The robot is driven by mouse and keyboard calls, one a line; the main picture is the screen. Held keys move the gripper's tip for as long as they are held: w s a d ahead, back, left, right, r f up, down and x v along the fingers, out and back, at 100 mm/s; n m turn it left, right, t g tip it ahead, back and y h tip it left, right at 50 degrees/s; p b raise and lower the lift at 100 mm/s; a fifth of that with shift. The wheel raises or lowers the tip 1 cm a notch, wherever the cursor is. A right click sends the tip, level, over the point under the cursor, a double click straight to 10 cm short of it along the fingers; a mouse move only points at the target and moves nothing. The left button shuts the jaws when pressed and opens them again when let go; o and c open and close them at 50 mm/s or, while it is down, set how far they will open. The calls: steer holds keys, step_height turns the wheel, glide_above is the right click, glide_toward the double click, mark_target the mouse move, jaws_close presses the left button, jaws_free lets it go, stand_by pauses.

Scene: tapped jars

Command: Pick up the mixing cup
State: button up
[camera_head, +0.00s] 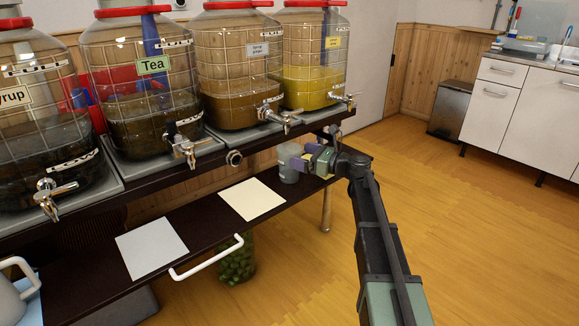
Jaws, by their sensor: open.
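A small translucent grey cup (289,174), which looks like the mixing cup, stands on the dark lower shelf (85,278) near its right end. My gripper (298,160) is at the end of my arm, which reaches in from the lower right. Its open, purplish fingers are right at the cup and overlap its upper part in the picture. I cannot tell whether they touch it or stand around it. The cup's rim is partly hidden by the fingers.
Several large tapped jars, including one labelled Tea (152,100), stand on the upper shelf above the cup, with taps (285,119) jutting forward. A white sheet (151,247) and a cream sheet (252,199) lie on the lower shelf. A grey jug (12,300) stands at lower left.

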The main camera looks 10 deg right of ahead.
mark_target(280, 149)
steer(key=x, duration=0.5)
steer(key=c, duration=0.9)
steer(key=shift+r, duration=0.1)
